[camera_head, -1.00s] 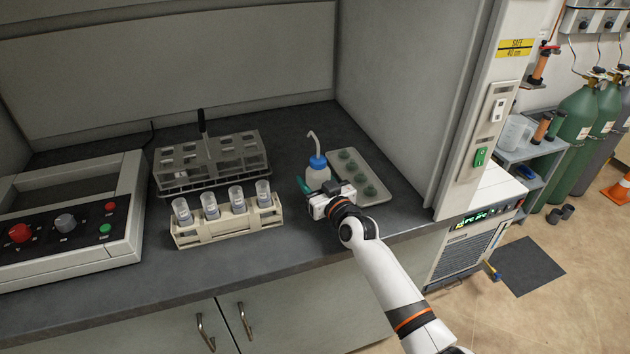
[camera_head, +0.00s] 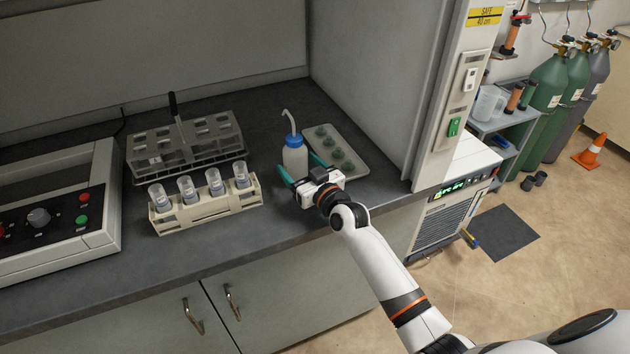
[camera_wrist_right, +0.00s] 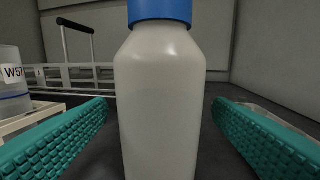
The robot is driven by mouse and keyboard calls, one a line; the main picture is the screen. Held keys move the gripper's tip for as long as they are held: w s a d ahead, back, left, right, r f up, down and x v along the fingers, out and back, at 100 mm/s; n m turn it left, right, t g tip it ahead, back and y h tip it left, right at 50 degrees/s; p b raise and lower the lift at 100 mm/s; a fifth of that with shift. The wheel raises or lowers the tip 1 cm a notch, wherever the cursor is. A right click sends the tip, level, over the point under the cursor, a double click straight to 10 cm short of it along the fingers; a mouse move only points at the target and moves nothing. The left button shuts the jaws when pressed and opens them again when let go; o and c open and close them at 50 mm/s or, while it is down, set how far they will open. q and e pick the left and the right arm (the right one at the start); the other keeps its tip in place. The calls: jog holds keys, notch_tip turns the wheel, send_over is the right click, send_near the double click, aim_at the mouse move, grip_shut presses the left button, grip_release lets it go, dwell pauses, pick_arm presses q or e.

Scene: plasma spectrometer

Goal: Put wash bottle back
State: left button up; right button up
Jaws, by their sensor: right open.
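The wash bottle (camera_head: 295,158) stands upright on the dark bench, white with a blue cap and a bent spout. In the right wrist view the bottle (camera_wrist_right: 160,95) fills the middle, between the two teal fingers. My right gripper (camera_head: 302,174) is open in front of the bottle, one finger on each side. Gaps show between the fingers and the bottle, so it is not gripped. The bottle's lower end is partly hidden by the gripper in the head view. My left gripper is not in view.
A pale tray (camera_head: 355,172) with several round green items lies right of the bottle. A rack of labelled cups (camera_head: 207,207) and a clear tube rack (camera_head: 188,150) stand left. A control box (camera_head: 60,215) is further left. The hood wall (camera_head: 372,90) rises at right.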

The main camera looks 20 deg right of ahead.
jog(key=s, duration=0.2)
jog(key=s+d, duration=0.1)
jog(key=s, duration=0.5)
jog(key=shift+d, duration=0.3)
